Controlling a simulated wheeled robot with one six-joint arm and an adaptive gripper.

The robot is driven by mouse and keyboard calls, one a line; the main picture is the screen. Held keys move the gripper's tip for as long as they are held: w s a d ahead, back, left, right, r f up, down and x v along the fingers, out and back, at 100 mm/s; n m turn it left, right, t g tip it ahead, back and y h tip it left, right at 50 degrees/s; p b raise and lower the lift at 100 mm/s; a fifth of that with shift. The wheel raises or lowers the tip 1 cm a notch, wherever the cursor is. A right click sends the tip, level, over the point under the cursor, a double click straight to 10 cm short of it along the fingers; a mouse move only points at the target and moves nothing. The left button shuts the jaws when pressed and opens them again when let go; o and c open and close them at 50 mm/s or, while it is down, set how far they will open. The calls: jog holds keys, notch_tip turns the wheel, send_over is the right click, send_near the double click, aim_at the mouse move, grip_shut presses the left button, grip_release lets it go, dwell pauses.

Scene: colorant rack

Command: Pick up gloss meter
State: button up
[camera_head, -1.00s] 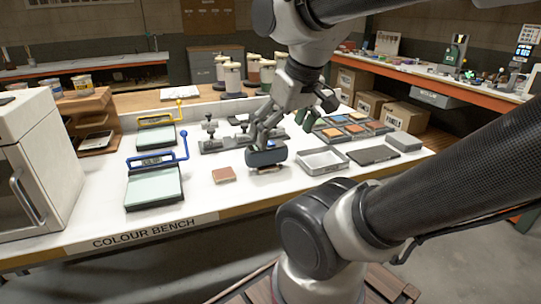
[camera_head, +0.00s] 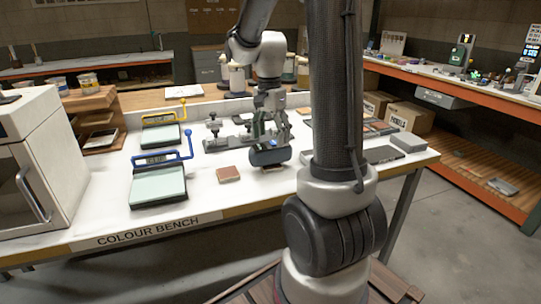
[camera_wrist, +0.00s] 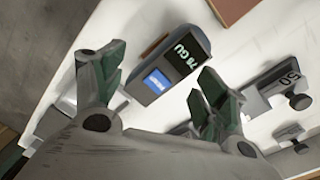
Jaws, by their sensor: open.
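The gloss meter (camera_head: 269,157) is a small dark blue-grey block with rounded ends. It is on the white bench, right of the reddish-brown square panel. In the wrist view the gloss meter (camera_wrist: 172,66) shows a dark display reading "78 GU" and a blue label. My gripper (camera_head: 268,140) points down over it in the head view. In the wrist view my gripper (camera_wrist: 160,75) is open, one finger on either side of the meter's near end. I cannot tell whether the fingers touch it. Nothing is held.
A reddish-brown panel (camera_head: 228,174) lies close left of the meter. A blue-handled device (camera_head: 158,185) stands farther left. My arm hides much of the bench's right part.

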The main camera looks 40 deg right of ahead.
aim_at(270, 143)
jog(key=m, duration=0.1)
jog(key=w+r+m, duration=0.1)
jog(key=shift+w+d+m+t, duration=0.15)
jog(key=shift+w+m+t, duration=0.1)
jog(key=shift+m+t, duration=0.05)
jog(key=shift+r+m, duration=0.15)
jog(key=shift+m, duration=1.55)
jog(key=f, duration=0.8)
jog(key=shift+s+d, duration=0.2)
jog(key=shift+s, duration=0.15)
jog(key=shift+r, duration=0.2)
jog(key=c, duration=1.5)
